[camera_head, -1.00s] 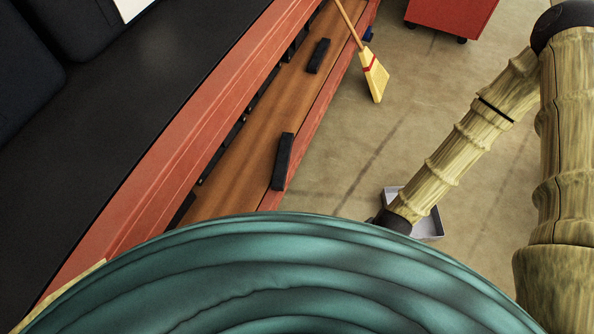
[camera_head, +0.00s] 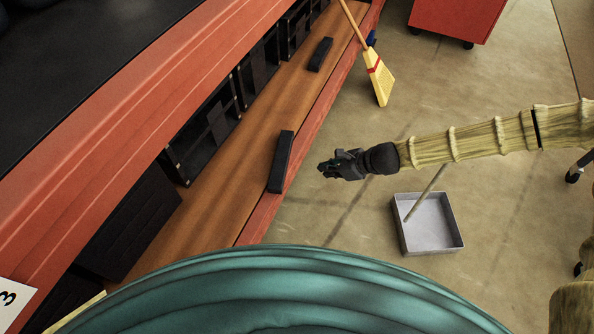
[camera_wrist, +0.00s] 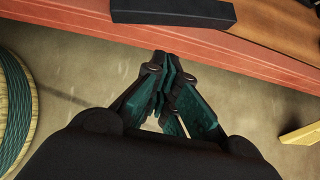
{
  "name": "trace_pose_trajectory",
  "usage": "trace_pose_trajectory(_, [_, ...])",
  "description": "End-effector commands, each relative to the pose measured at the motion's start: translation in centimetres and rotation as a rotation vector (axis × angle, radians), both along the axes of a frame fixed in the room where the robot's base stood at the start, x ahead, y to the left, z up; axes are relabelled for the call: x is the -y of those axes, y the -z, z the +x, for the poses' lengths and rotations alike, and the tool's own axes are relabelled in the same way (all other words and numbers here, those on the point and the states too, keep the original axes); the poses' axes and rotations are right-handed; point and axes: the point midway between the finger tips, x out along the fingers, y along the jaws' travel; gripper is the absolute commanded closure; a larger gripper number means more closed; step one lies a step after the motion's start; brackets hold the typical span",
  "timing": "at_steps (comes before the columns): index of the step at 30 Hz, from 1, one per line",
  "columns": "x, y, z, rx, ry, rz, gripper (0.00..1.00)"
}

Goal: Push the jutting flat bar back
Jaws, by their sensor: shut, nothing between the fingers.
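Two dark flat bars lie on the wooden shelf (camera_head: 240,165). The nearer bar (camera_head: 281,162) lies along the shelf's front edge and appears to jut slightly over it. The farther bar (camera_head: 320,54) lies further up the shelf, set back from the edge. My gripper (camera_head: 322,168) is shut and empty, just to the right of the nearer bar and apart from it, out over the floor. In the wrist view the closed fingertips (camera_wrist: 168,62) point at the red shelf front, below the dark bar (camera_wrist: 172,12).
Black bins (camera_head: 207,130) stand at the back of the shelf under a red beam. A broom (camera_head: 378,78) leans at the far end. A grey dustpan-like tray (camera_head: 432,228) stands on the floor below my arm. A large teal cable spool (camera_head: 330,290) fills the front.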

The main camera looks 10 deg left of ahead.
Motion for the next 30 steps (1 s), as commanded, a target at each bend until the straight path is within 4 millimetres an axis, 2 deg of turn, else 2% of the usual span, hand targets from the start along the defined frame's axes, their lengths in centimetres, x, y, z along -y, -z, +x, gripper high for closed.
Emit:
trace_pose_trajectory(3, [-0.1, 0.0, 0.9, -0.011, 0.028, 0.023, 1.0])
trace_pose_trajectory(8, [-0.8, 0.6, 1.3, -0.015, 0.033, 0.026, 1.0])
trace_pose_trajectory(25, [-7.0, 7.2, 3.0, -0.013, 0.031, 0.026, 1.0])
trace_pose_trajectory(30, [-9.0, 6.9, 3.6, -0.011, 0.029, 0.025, 1.0])
